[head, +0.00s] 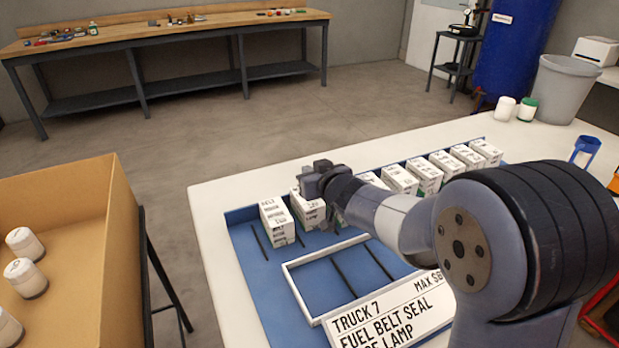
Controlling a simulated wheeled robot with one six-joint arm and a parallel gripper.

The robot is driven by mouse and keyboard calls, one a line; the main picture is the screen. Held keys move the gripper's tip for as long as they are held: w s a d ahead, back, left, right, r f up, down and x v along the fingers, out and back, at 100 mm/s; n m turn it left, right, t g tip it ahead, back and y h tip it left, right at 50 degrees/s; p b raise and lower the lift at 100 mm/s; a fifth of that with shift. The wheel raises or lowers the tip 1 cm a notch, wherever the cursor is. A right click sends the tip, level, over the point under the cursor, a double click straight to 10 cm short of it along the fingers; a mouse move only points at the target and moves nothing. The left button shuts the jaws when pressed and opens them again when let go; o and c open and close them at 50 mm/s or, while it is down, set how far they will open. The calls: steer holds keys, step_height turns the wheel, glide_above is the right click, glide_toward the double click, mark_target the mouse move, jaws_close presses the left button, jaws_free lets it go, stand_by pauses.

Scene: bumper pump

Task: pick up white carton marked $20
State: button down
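Several white cartons stand in a row on a blue mat (256,283) on the white table. The leftmost carton (277,224) stands a little apart from the others and carries black print. A second carton (307,212) is right beside and partly beneath my gripper (318,180). More cartons continue to the right, such as one carton (400,179) and another carton (487,152). The print is too small to tell which one is marked $20. My gripper is over the left part of the row; its fingertips are not clear. My arm hides part of the row.
A white-framed tray (289,283) with a sign (390,318) reading TRUCK 7, FUEL BELT SEAL and LAMP lies in front of the row. A cardboard box (75,200) with white-lidded jars stands left. A blue holder (585,150) and grey bin (565,90) are right.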

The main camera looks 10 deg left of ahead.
steer(key=c, duration=2.2)
jaws_free()
steer(key=shift+c, duration=2.2)
jaws_free()
steer(key=shift+r, duration=0.1)
steer(key=shift+d, duration=0.1)
